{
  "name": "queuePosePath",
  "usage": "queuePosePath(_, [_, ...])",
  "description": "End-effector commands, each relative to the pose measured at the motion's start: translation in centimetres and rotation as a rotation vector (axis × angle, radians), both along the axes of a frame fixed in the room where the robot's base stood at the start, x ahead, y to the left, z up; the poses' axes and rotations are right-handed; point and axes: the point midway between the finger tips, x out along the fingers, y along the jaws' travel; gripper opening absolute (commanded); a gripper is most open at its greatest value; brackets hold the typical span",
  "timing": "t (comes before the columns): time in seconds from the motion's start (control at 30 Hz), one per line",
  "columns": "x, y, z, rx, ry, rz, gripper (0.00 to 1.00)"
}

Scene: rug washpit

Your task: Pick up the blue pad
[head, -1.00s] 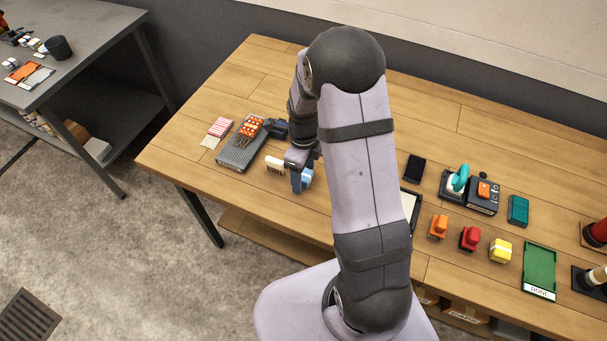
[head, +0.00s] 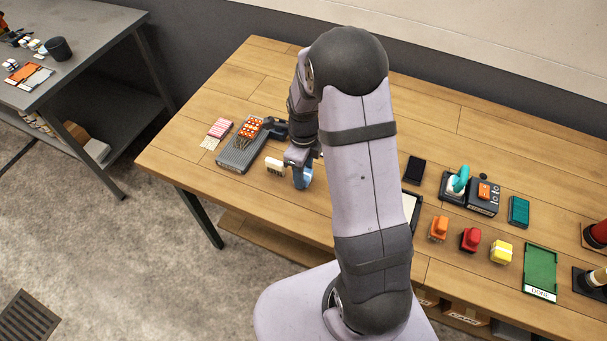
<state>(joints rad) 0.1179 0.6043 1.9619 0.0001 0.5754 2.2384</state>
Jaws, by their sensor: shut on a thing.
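My gripper (head: 301,180) hangs over the wooden table, left of my upper arm in the head view. It is shut on the blue pad (head: 308,174), of which a light blue part shows at the fingers. The fingers and my arm hide the rest of the pad. I cannot tell how far the pad is above the table top.
A small white block (head: 274,166) stands close left of my gripper. A grey ribbed tray (head: 233,158) with a red-orange item lies further left. Orange (head: 439,228), red (head: 470,239) and yellow (head: 501,251) blocks and a green tray (head: 540,268) are at right.

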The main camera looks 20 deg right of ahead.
Motion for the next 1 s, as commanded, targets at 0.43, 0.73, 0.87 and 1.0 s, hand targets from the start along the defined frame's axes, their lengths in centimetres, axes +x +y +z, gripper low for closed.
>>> queuePosePath(0.43, [0.1, 0.0, 6.7, -0.001, -0.005, 0.000, 0.17])
queuePosePath(0.73, [0.0, 0.0, 8.8, 0.000, -0.001, 0.000, 0.17])
queuePosePath(0.87, [0.0, 0.0, 8.9, 0.000, 0.000, 0.000, 0.17])
queuePosePath(1.0, [0.0, 0.0, 8.9, 0.000, 0.000, 0.000, 0.31])
